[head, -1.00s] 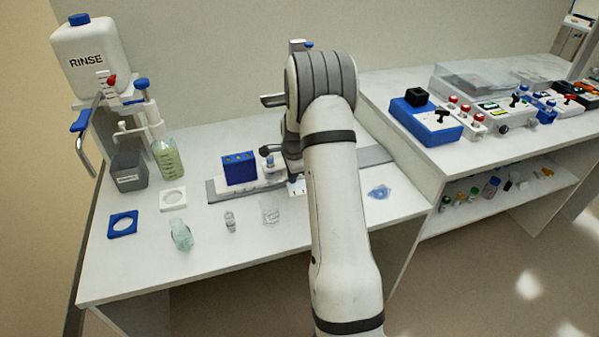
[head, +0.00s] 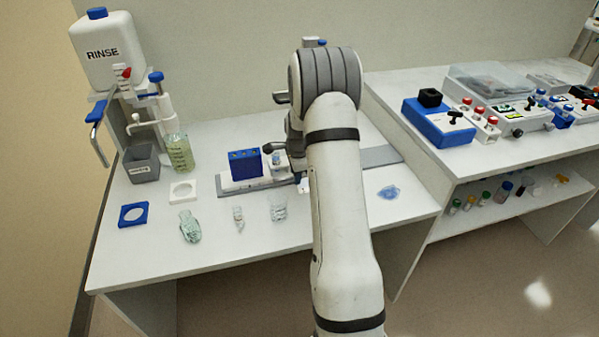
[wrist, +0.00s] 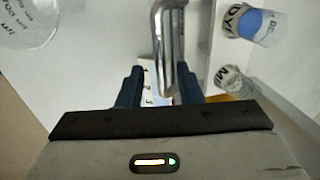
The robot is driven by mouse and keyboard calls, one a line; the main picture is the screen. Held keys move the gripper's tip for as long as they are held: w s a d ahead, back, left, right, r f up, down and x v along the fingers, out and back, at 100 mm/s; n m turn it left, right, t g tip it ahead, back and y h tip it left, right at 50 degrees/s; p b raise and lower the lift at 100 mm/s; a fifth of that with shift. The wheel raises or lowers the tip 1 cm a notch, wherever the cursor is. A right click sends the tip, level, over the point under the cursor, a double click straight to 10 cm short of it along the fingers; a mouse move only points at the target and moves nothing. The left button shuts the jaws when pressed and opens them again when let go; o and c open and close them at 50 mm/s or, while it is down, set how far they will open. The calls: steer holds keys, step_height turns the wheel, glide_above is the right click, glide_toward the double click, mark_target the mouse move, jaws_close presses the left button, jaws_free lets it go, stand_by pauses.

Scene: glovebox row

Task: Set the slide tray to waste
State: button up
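What looks like the slide tray, a low white carriage (head: 232,187), sits on a long grey rail (head: 380,156) across the bench. It carries a blue block (head: 245,164) and a small clear bottle (head: 277,162); no position label is readable in the head view. My gripper (wrist: 160,68) is open in the wrist view, its dark blue fingers on either side of a curved metal bar (wrist: 160,25). The bar lies nearer the right finger; contact cannot be told. Behind it is a white numbered strip (wrist: 148,76). My arm hides part of the rail in the head view.
The bench front holds a blue ring (head: 133,215), a white ring (head: 182,190), a flask (head: 190,228) and a beaker (head: 278,208). A rinse jug (head: 105,60) stands back left. A blue box (head: 438,125) sits on the right bench. Labelled bottles (wrist: 255,25) stand right in the wrist view.

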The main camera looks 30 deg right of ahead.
step_height(320, 180, up, 8)
steer(key=s, duration=0.1)
steer(key=shift+s+a+f, duration=0.15)
steer(key=shift+s, duration=0.05)
stand_by(0.5)
steer(key=s+a+r+n, duration=0.9)
steer(key=s+a+r, duration=0.2)
steer(key=s, duration=0.1)
steer(key=s+a+r+n, duration=0.1)
steer(key=s+a+n, duration=0.3)
steer(key=s, duration=0.5)
steer(key=s+a+r+n, duration=0.1)
steer(key=s+a+n, duration=0.3)
steer(key=s+n, duration=0.3)
steer(key=s, duration=0.2)
steer(key=shift+s, duration=0.35)
